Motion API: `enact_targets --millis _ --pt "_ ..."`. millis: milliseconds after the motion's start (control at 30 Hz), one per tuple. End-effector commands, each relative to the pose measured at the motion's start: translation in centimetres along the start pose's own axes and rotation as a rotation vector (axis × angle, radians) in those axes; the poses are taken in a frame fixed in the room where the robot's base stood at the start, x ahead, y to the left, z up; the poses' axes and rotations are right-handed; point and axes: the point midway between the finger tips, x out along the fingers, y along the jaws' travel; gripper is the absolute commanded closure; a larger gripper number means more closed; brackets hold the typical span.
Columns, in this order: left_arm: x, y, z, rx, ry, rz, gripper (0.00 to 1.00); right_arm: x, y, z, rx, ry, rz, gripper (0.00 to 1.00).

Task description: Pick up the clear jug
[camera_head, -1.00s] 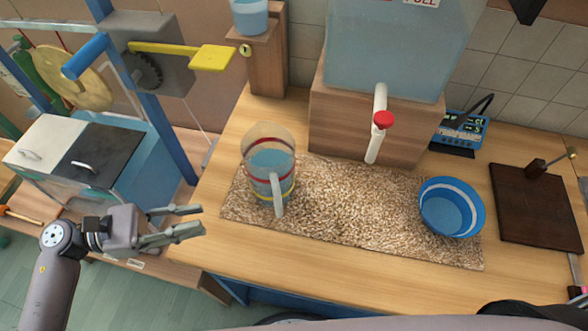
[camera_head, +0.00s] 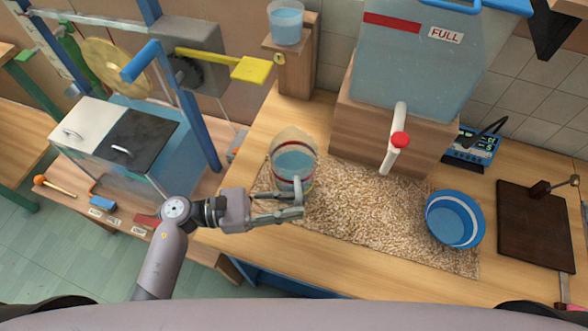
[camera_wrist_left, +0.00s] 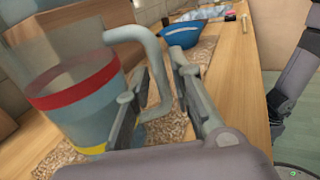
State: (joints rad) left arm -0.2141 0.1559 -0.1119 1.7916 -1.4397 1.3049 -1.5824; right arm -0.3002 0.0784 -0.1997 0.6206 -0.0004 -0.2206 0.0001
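The clear jug (camera_head: 293,158) stands on the tan textured mat (camera_head: 350,215), part filled with bluish water. It has a red band and a yellow band. In the left wrist view the jug (camera_wrist_left: 75,100) is close on the left, its pale handle (camera_wrist_left: 152,62) facing my gripper. My left gripper (camera_head: 298,201) is at the handle side of the jug, near the mat's left end. In the wrist view the left gripper's fingers (camera_wrist_left: 160,75) are apart, with the handle between them; I cannot tell whether they touch it. My right gripper is not in view.
A blue bowl (camera_head: 455,219) sits on the mat's right end. A large water tank (camera_head: 415,70) on a wooden block (camera_head: 365,140), with a red-topped spout (camera_head: 397,145), stands behind the mat. A dark board (camera_head: 533,225) lies right. Bare tabletop (camera_head: 375,272) shows in front.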

Motion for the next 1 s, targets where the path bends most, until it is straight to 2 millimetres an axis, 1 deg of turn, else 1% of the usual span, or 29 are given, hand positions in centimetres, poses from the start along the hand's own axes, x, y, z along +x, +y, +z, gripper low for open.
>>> enact_targets --millis 33,133,400,733,1000 --pt "0.8 0.1 0.5 -0.001 -0.004 0.001 0.79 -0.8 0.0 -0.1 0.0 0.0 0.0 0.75" --pt "1.7 0.1 0.3 -0.001 -0.001 0.001 0.79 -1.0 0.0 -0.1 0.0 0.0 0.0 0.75" --pt "1.9 0.0 0.0 0.001 0.001 0.001 0.79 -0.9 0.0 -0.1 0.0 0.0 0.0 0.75" --pt "1.9 0.0 0.0 0.0 0.001 0.001 1.0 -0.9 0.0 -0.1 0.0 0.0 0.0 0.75" --pt "1.9 0.0 0.0 0.0 0.001 0.001 1.0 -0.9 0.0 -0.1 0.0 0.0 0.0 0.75"
